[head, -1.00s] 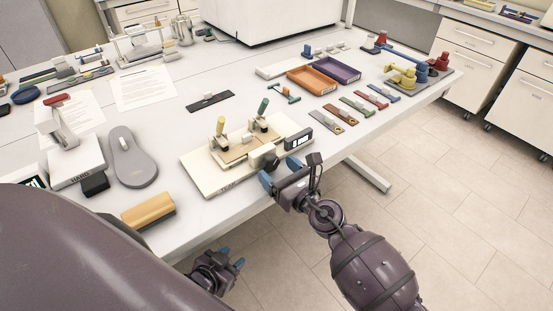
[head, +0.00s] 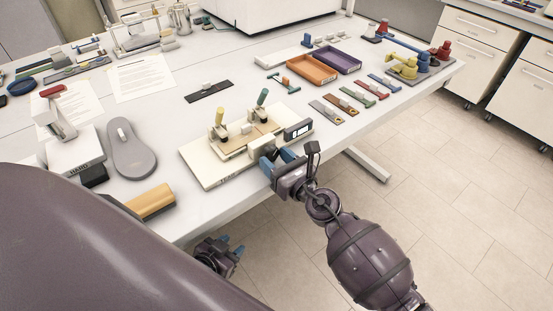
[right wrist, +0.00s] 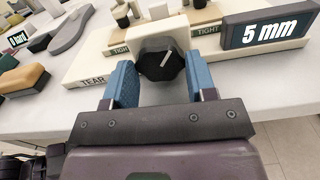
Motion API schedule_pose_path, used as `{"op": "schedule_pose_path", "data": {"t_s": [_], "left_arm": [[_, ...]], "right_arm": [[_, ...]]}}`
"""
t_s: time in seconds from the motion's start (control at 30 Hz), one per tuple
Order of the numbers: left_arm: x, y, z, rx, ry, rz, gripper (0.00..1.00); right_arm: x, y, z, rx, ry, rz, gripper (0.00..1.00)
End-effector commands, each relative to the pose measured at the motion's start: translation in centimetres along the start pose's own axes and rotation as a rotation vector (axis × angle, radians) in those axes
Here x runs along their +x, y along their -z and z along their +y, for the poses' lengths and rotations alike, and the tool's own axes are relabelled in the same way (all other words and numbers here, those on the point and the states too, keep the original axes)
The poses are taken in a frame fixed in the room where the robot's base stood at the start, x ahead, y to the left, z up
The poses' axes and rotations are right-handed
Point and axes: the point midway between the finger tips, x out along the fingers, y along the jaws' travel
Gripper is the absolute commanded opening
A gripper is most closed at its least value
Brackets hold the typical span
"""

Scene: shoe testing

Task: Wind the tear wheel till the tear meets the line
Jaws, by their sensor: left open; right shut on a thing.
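The tear tester (head: 206,174) is a cream base near the table's front edge, labelled TEAR in the right wrist view (right wrist: 93,80). Two clamps with a yellow handle (head: 219,117) and a green handle (head: 262,97) hold a tan sample (head: 236,144). The black tear wheel (right wrist: 160,66) sits on its front housing, with a white mark tilted right of upright. My right gripper (head: 279,161) is shut on the wheel, one blue finger each side. The display (right wrist: 266,31) reads 5 mm. The tear and line are too small to make out. My left gripper (head: 229,248) is open and empty below the table edge.
A yellow-tan block (head: 150,202) and a grey sole (head: 131,151) lie left of the tester. Several coloured strips (head: 352,102) and an orange tray (head: 312,70) lie behind and right. Bare tabletop shows between the sole and the tester.

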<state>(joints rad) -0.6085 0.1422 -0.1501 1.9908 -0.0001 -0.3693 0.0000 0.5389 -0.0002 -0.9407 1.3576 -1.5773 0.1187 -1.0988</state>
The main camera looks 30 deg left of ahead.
Motion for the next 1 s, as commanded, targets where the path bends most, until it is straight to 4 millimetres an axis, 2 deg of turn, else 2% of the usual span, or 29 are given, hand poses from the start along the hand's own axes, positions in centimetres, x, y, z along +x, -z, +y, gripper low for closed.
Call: {"op": "schedule_pose_path", "data": {"t_s": [0.33,0.7,0.73,0.87,1.0], "left_arm": [[-0.2,1.5,-0.1,0.001,0.000,0.018,0.41],[-0.1,1.7,-0.1,0.001,-0.001,0.023,0.41],[-0.1,1.7,-0.1,0.001,-0.001,0.023,0.41],[-0.1,1.7,-0.1,0.001,-0.001,0.022,0.41],[-0.1,1.6,-0.1,0.001,-0.001,0.021,0.41]], "right_arm": [[0.1,-0.2,0.0,0.302,-0.001,-0.002,0.28],[0.1,-0.2,0.0,0.337,-0.001,-0.003,0.28],[0.1,-0.2,0.0,0.336,-0.001,-0.003,0.55],[0.1,-0.1,0.0,0.336,-0.001,-0.002,0.74],[0.0,-0.1,0.0,0.335,-0.001,-0.002,0.77]]}}
